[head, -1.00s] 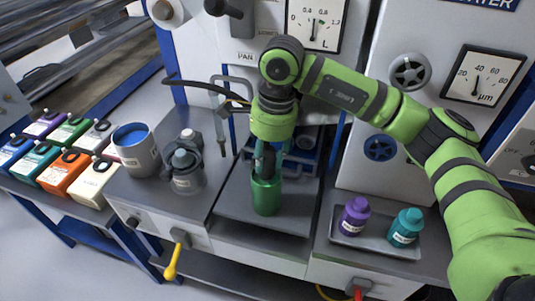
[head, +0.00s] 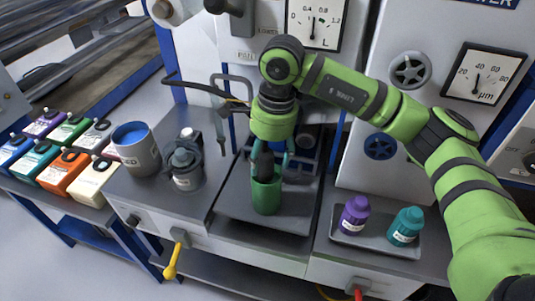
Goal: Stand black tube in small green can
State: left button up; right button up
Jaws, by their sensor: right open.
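The small green can (head: 265,197) stands upright on the grey tray area in the middle of the bench. A dark upright piece, seemingly the black tube (head: 264,166), rises from the can's mouth. Its lower end is hidden by the can wall and its top by my gripper. My right gripper (head: 272,165) points down right over the can. It is open, with a green finger showing to the right of the dark piece. Whether a finger still touches the tube cannot be told. My left gripper is not in view.
A grey pot with blue contents (head: 137,149) and grey lidded containers (head: 185,168) stand to the left. Several coloured cartons (head: 63,173) line the far left. A purple bottle (head: 354,214) and a teal bottle (head: 406,227) stand in a tray (head: 375,241) at right.

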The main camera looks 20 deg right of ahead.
notch_tip(320, 180, up, 12)
jog(key=d, duration=0.1)
jog(key=shift+s, duration=0.2)
